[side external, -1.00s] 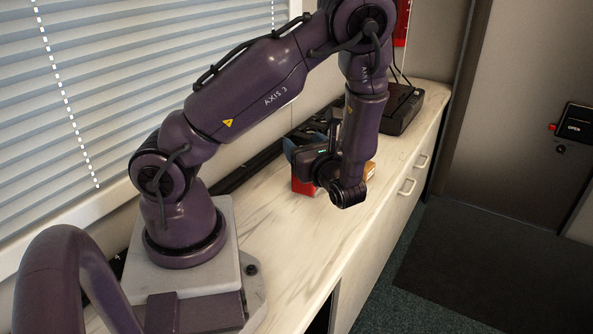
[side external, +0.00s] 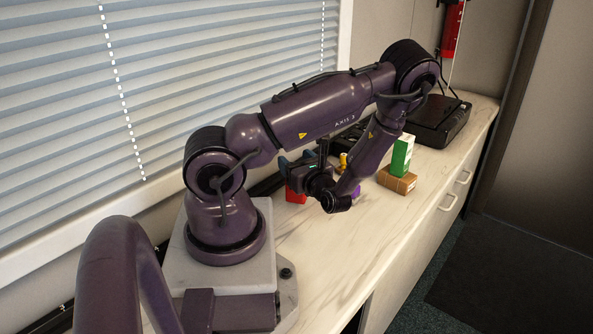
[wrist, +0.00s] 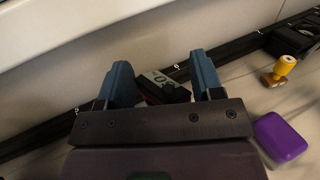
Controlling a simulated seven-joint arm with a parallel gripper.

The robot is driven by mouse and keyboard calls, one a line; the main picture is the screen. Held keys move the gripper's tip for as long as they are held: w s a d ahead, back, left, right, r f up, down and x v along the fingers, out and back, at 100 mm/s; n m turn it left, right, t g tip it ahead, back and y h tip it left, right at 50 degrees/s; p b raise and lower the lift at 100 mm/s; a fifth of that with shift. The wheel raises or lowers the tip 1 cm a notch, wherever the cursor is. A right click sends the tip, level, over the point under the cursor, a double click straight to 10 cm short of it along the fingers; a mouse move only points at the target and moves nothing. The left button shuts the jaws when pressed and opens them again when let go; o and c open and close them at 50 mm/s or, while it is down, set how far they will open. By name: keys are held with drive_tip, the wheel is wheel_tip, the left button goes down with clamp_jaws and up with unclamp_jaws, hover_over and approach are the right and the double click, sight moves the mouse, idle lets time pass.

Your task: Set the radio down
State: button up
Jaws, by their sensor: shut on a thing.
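My gripper (side external: 297,166) is low over the pale counter beside the window wall, with its blue fingers (wrist: 163,78) on either side of the radio. In the wrist view the radio (wrist: 176,94) is a dark body with a pale label reading "05" and a little red showing. In the side view its red part (side external: 295,196) shows under the gripper, close to the counter top. The wrist hides the rest, and I cannot tell whether its underside touches the counter.
A purple case (wrist: 280,138) and a yellow-handled stamp (wrist: 282,68) are to the right. A green box (side external: 402,156) stands on a brown box (side external: 397,181). A black device (side external: 437,122) is at the far end. The front counter strip is clear.

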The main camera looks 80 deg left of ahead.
drive_tip(key=shift+f, duration=0.9)
drive_tip(key=shift+f, duration=0.15)
drive_tip(key=o, duration=1.4)
drive_tip(key=shift+c, duration=0.2)
drive_tip(key=v, duration=1.1)
drive_tip(key=d+r+n+t+h, duration=0.6)
drive_tip(key=d+r+h, duration=0.2)
drive_tip(key=r, duration=0.5)
drive_tip(key=w+d+r+n+t+h, duration=0.1)
drive_tip(key=d+r+n+t+h, duration=0.5)
drive_tip(key=r, duration=0.6)
drive_tip(key=d+n+h, duration=0.1)
drive_tip(key=d+h, duration=0.1)
drive_tip(key=d, duration=0.1)
drive_tip(key=shift+w+d+r+t+h, duration=0.25)
drive_tip(key=shift+d+r+t+h, duration=0.05)
drive_tip(key=shift+d+r, duration=0.1)
